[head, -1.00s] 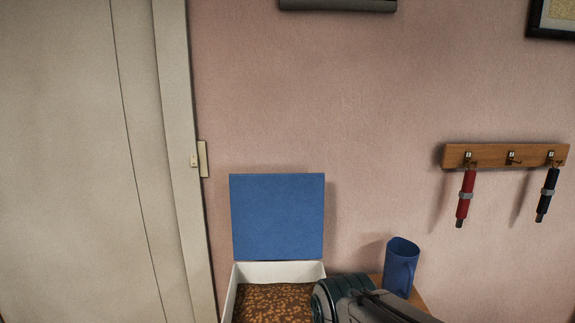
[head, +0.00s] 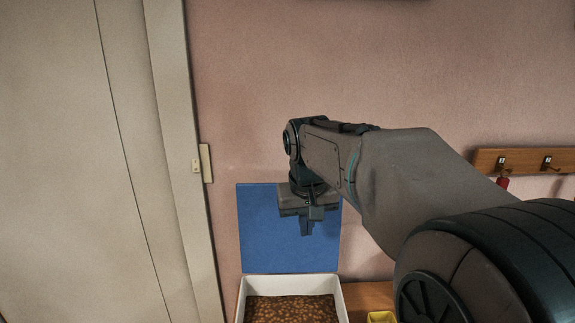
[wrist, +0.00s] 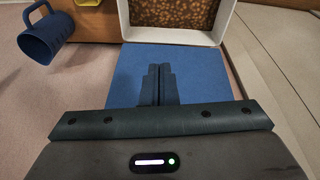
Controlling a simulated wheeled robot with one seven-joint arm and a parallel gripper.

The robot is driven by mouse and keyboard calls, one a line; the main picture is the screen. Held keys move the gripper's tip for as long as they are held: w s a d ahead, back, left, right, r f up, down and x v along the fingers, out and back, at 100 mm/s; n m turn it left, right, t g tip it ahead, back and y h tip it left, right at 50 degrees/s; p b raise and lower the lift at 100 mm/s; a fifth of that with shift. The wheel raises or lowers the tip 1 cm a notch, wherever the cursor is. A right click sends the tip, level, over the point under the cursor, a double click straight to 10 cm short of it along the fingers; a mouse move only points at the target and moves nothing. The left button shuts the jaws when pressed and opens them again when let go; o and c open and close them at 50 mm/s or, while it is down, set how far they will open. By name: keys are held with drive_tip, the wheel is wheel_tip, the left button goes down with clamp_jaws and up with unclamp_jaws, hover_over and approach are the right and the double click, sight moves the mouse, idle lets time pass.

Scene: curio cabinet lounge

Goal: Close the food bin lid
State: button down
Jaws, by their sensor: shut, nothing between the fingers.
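The food bin is a white open box (head: 343,297) filled with brown kibble (head: 290,309), at the bottom of the head view. Its blue lid (head: 258,235) stands upright at the back edge of the bin, near the pink wall. My gripper (head: 306,230) is shut and empty, pointing down in front of the lid's upper right part in the head view. In the wrist view my gripper (wrist: 158,72) shows over the blue lid (wrist: 205,75), with the bin's white wall (wrist: 170,37) and kibble (wrist: 180,12) beyond. I cannot tell whether the fingers touch the lid.
A blue mug (wrist: 45,38) and a yellow thing (wrist: 88,3) are beside the bin; the yellow thing also shows in the head view (head: 381,317). A wall hook rack (head: 525,161) hangs at right. A pale door (head: 75,160) stands at left.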

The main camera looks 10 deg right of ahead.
drive_tip(key=w+d+r+m+p, duration=0.1)
drive_tip(key=w+d+r+p, duration=0.2)
drive_tip(key=w+r, duration=0.45)
drive_tip(key=w+d+r+p, duration=0.3)
drive_tip(key=w+r, duration=0.2)
drive_tip(key=w, duration=0.5)
wheel_tip(320, 180, down, 10)
drive_tip(key=s+p, duration=0.1)
drive_tip(key=shift+s+a+r, duration=0.2)
drive_tip(key=shift+s+r, duration=0.05)
drive_tip(key=shift+s, duration=0.15)
drive_tip(key=shift+s, duration=0.1)
drive_tip(key=shift+f, duration=0.1)
